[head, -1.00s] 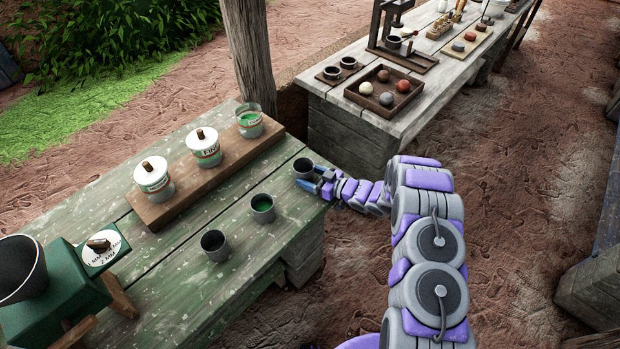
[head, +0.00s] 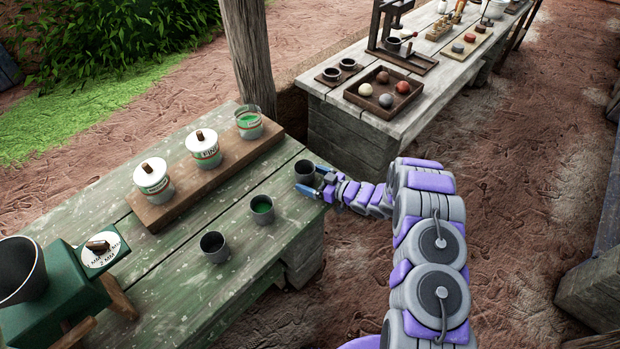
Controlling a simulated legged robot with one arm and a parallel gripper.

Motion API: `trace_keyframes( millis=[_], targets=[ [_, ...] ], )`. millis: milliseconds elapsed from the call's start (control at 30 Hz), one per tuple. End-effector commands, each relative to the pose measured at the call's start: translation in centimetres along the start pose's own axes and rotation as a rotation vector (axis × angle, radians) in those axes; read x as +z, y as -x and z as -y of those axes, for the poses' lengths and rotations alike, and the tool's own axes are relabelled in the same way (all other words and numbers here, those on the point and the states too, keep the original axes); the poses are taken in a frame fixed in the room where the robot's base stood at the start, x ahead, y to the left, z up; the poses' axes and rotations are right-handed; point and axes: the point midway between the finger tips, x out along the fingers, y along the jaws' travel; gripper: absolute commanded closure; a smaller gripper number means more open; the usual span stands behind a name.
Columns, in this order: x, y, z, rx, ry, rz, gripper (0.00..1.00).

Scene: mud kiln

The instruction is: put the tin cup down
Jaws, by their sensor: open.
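A dark-mouthed tin cup (head: 304,171) stands upright on the green table at its right end. My gripper (head: 318,181) is open, with its blue fingertips at the right side of this cup. I cannot tell whether the fingers still touch it. A second tin cup (head: 262,209) with green inside stands nearer on the same table. A third cup (head: 214,246), dark inside, stands nearer still and to the left.
A wooden riser (head: 180,205) on the green table (head: 180,290) holds two lidded jars (head: 203,149) and an open one (head: 248,123) with green contents. A green machine (head: 60,290) stands at the left. Another bench (head: 425,110) behind holds a tray of balls (head: 383,110).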

Motion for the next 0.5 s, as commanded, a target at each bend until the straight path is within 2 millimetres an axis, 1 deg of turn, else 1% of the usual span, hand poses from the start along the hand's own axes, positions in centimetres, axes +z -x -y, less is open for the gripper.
trace_keyframes(
  millis=[167, 300, 500],
  targets=[
    [-0.2, 3.2, -0.2, 0.005, -0.002, 0.001, 0.03],
    [-0.2, 6.1, -0.2, 0.006, 0.000, 0.002, 0.03],
    [-0.1, 9.4, -0.1, 0.005, -0.002, 0.001, 0.03]
  ],
)
